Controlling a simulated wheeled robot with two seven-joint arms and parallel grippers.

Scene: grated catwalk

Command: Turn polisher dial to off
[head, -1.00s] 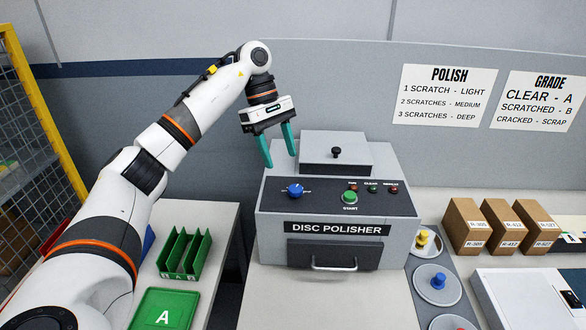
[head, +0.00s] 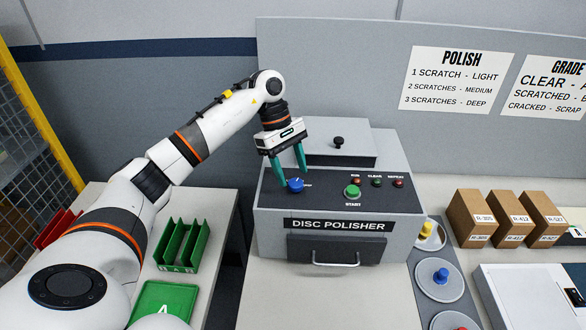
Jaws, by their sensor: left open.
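The disc polisher (head: 265,222) is a grey box with a dark sloped control panel on top. Its blue dial (head: 296,185) sits at the left of the panel. The green start button (head: 352,192) is to the right of the dial. My left gripper (head: 292,178) is open, with its two teal fingers pointing down at the dial. One fingertip is by the dial's left side and the other is behind it to the right. I cannot tell whether they touch it. The dial's marks are partly hidden and too small to read. My right gripper is not in view.
A grey lid with a black knob (head: 338,142) rises behind the panel. A green slotted rack (head: 182,246) and a green tray (head: 160,303) lie at left. Discs with yellow and blue knobs (head: 440,276) and several cardboard boxes (head: 472,217) stand at right.

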